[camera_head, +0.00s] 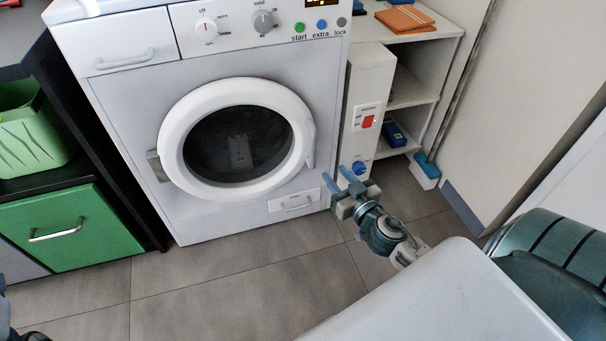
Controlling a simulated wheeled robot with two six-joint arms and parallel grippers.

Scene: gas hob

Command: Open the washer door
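The white washer (130,105) stands at the back centre with its front towards me. Its round door (172,140) has a thick white rim and dark glass, and looks shut. A hinge (157,166) shows at the door's left edge, and a pale handle (310,150) at its right edge. My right gripper (340,179) is just right of and below the handle in the picture, apart from it. Its two blue fingers are spread with nothing between them. My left gripper is out of view; only a bit of my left arm shows at the lower left edge.
A narrow white panel with a red switch (368,121) stands right of the washer, beside open shelves (408,90). A green drawer (75,235) and a green basket (30,135) are on the left. The tiled floor (230,275) before the washer is clear.

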